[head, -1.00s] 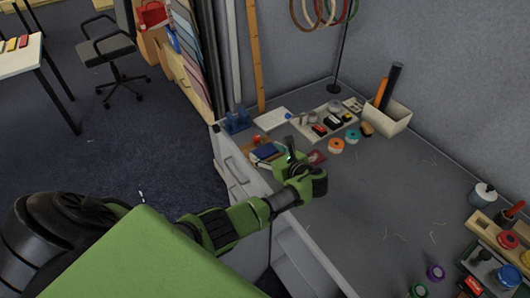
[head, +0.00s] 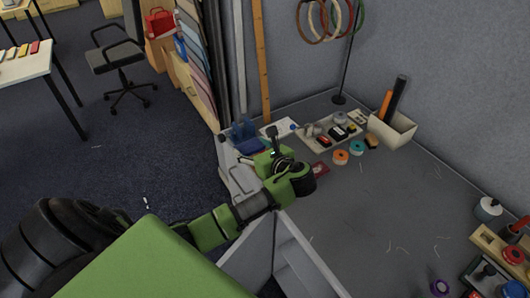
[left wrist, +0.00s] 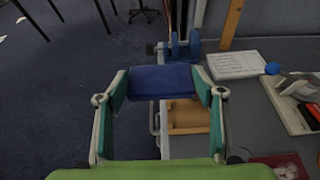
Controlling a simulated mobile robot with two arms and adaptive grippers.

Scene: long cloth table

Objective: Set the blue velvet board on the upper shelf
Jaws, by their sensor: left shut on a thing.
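The blue velvet board (head: 250,146) is small, flat and dark blue, at the left end of the grey table. My left gripper (head: 262,151) is shut on it. In the left wrist view the board (left wrist: 162,81) spans the space between the two green-and-grey fingers, over the table's left edge. My right gripper is not in view. I cannot tell which surface is the upper shelf.
On the grey table (head: 390,215) stand a blue stand (head: 243,129), a white pad (head: 279,128), a tray of tools (head: 335,134) and tape rolls (head: 341,157). Long boards lean beyond the table's left end. Open floor (head: 120,150) lies left, with a chair (head: 122,60).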

